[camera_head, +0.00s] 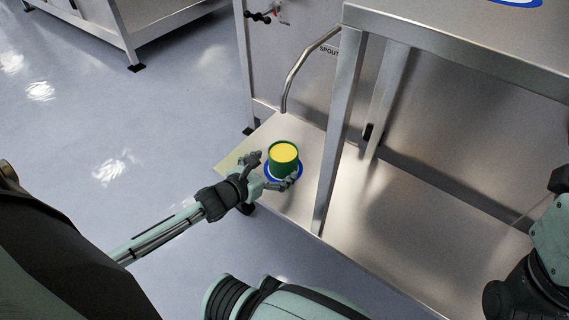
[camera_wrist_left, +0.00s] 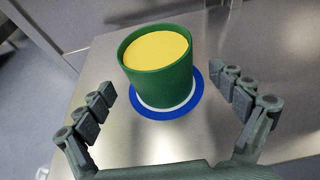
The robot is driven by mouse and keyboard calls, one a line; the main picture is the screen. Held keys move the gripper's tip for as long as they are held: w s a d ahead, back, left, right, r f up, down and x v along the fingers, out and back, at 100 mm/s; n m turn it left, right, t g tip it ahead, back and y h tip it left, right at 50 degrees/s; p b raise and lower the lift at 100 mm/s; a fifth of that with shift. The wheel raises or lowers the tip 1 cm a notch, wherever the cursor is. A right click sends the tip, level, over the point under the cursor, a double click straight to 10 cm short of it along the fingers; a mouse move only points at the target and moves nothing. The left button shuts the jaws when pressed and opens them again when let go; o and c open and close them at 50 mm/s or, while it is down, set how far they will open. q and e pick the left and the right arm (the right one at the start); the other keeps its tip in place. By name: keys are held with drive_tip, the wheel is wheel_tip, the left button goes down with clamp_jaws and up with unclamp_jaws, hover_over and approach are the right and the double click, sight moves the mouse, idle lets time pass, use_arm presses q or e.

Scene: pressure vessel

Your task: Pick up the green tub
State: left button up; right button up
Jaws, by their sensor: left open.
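The green tub (camera_head: 284,160) holds something yellow up near its rim. It stands upright on a blue and white ring mark (camera_head: 270,174) on a low metal shelf (camera_head: 296,205). In the left wrist view the green tub (camera_wrist_left: 160,75) stands ahead between the fingers, on the blue ring (camera_wrist_left: 193,105). My left gripper (camera_head: 270,172) is open, with its fingers spread to either side of the tub's near side. In the left wrist view gaps show between the fingers (camera_wrist_left: 168,98) and the tub. My right gripper is not in view; part of that arm shows at the right edge.
A bent metal spout (camera_head: 298,68) comes down from the cabinet behind the tub. A table leg (camera_head: 338,140) rises close to the right of the tub, under a metal table top (camera_head: 460,40). Open floor (camera_head: 120,130) lies to the left.

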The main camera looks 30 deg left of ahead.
sight(291, 155)
use_arm(q)
drive_tip(key=b+x, duration=0.1)
drive_tip(key=x, duration=0.3)
drive_tip(key=shift+f, duration=0.15)
drive_tip(key=shift+c, duration=0.6)
drive_tip(key=c, duration=1.7)
drive_tip(key=shift+w+r, duration=0.1)
drive_tip(key=shift+r, duration=0.1)
drive_tip(key=shift+c, duration=0.7)
